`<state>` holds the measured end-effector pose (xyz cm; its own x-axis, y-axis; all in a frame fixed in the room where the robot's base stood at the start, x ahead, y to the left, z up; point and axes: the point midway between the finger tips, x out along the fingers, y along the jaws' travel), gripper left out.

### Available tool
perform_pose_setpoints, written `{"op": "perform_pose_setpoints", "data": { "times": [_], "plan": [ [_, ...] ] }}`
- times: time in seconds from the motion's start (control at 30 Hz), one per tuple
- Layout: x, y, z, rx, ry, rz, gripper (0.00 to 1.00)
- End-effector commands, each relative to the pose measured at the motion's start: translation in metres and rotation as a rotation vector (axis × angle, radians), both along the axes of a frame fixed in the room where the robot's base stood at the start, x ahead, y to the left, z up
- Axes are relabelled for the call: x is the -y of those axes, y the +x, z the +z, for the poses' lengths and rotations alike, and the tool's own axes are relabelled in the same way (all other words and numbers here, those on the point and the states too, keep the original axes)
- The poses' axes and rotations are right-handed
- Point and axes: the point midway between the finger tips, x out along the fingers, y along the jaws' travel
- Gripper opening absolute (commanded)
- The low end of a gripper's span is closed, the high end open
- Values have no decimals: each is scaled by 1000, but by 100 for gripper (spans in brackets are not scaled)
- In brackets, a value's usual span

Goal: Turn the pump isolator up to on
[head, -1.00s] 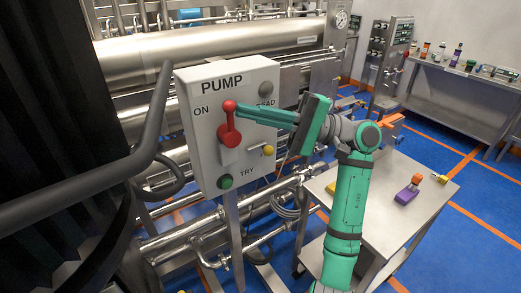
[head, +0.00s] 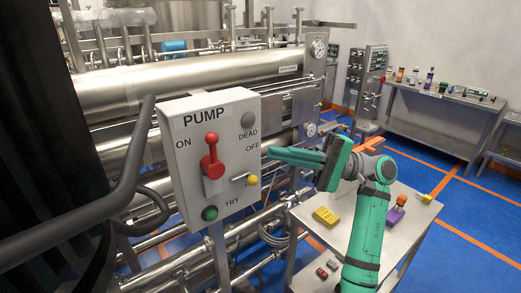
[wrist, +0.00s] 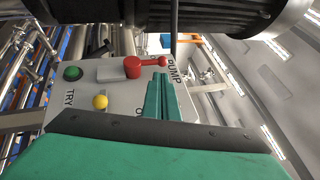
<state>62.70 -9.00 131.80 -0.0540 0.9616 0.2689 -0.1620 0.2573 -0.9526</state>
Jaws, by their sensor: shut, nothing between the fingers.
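The pump isolator is a red lever (head: 212,160) on the front of a pale grey box (head: 190,190) marked PUMP. Its round knob points up toward the PUMP lettering, with ON to its upper left and DEAD and OFF to its right. My gripper (head: 270,153) is shut and empty, at the right edge of the box near the OFF label, clear of the lever. In the wrist view the red lever (wrist: 130,67) points toward the PUMP lettering, and my shut green fingers (wrist: 164,98) lie beside it, apart from it.
The box also carries a yellow knob (head: 252,180), a green button (head: 209,213) and a grey round part (head: 248,120). A steel cart (head: 305,215) with a yellow block (head: 326,216) stands at right below my arm. Steel pipes and a large cylinder lie behind the box.

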Motion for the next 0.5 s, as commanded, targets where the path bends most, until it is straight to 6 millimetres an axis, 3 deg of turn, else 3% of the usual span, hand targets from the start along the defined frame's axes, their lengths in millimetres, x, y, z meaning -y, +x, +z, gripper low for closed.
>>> {"op": "perform_pose_setpoints", "data": {
  "times": [0.2,0.5],
  "plan": [
    [27,2,-9,-1,2,-1,0],
    [36,1,-11,0,1,-3,0]
  ]
}}
